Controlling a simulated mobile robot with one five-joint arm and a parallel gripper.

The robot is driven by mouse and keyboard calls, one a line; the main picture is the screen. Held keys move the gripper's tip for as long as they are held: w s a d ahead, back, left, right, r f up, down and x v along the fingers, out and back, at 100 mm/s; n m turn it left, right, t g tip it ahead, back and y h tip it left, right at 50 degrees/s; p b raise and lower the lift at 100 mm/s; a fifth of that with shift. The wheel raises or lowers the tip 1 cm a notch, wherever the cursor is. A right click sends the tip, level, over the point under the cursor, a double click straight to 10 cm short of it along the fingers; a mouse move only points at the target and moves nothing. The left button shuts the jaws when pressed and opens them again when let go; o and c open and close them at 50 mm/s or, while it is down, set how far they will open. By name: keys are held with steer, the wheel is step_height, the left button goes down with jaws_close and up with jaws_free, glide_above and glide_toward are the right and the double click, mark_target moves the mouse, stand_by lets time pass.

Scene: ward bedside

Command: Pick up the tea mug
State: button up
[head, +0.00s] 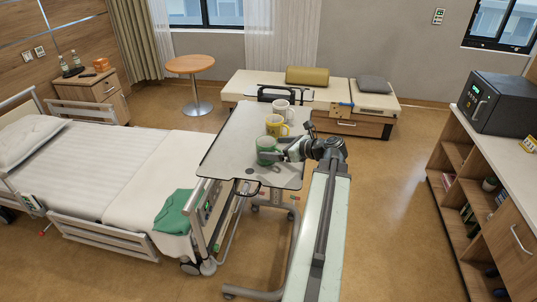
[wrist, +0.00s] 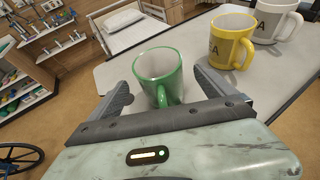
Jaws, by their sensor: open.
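Three mugs stand upright on the grey overbed table (head: 228,146). A green mug (head: 264,146) is nearest me, a yellow mug (head: 274,127) is behind it, and a white mug (head: 283,107) is farthest. In the wrist view, the green mug (wrist: 157,70) sits between the spread fingers of my gripper (wrist: 163,80), its handle toward the palm. I see no lettering on its visible side. The yellow mug (wrist: 231,38) and white mug (wrist: 272,22) carry dark, partly hidden lettering; an "A" shows on each. My gripper (head: 279,155) is open; finger contact with the green mug is unclear.
The bed (head: 95,175) with a green cloth (head: 175,211) stands left of the table. A bench (head: 330,98) is behind it, and a shelf unit (head: 470,175) with a microwave (head: 495,103) is at right. The table's left part is bare.

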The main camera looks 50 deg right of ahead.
mark_target(267, 137)
steer(key=b+x, duration=0.1)
steer(key=x, duration=0.3)
steer(key=shift+r, duration=0.1)
steer(key=c, duration=1.7)
steer(key=shift+r+p, duration=0.5)
steer(key=shift+c, duration=0.2)
step_height(267, 137, up, 3)
steer(key=p, duration=0.3)
steer(key=shift+r, duration=0.1)
steer(key=s+d+p, duration=0.1)
steer(key=s+d, duration=0.8)
steer(key=s, duration=0.3)
steer(key=shift+s+d+r, duration=0.35)
steer(key=shift+d+r, duration=0.05)
